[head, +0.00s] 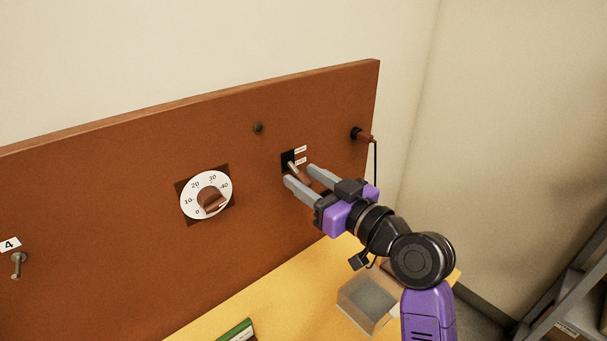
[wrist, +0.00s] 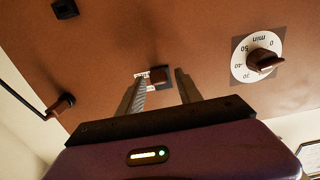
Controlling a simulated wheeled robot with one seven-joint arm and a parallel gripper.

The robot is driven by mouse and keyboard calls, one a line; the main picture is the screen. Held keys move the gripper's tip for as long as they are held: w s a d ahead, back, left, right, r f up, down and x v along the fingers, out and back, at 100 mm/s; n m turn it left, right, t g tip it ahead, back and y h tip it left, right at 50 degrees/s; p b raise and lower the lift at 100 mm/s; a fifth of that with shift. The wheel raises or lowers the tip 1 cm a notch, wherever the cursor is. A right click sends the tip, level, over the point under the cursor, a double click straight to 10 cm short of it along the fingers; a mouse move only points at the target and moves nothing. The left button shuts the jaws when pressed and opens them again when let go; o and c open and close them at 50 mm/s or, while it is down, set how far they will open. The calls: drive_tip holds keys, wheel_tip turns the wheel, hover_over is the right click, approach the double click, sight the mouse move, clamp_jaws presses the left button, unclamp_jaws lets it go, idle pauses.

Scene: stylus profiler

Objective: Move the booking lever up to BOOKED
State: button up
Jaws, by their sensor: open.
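The booking lever (head: 301,173) is a short brown handle on a metal stem, standing out from a dark plate (head: 287,158) on the brown panel. Two small white labels sit beside the plate; their words are too small to read. My gripper (head: 298,175) is open, with its two grey fingers pointing at the panel, one on each side of the lever. In the wrist view the brown lever end (wrist: 159,76) shows between the two fingers (wrist: 158,82), with gaps on both sides. Part of the lever is hidden by the fingers in the head view.
A dial (head: 207,196) is left of the lever. A small dark knob (head: 257,127) is above left, and a brown plug with a cord (head: 364,136) is to the right. Below are a yellow table (head: 262,300), a clear box (head: 368,302) and a green item (head: 237,331).

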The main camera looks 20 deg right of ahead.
drive_tip(key=shift+w+a, duration=0.15)
drive_tip(key=shift+w, duration=0.35)
clamp_jaws()
idle(1.2)
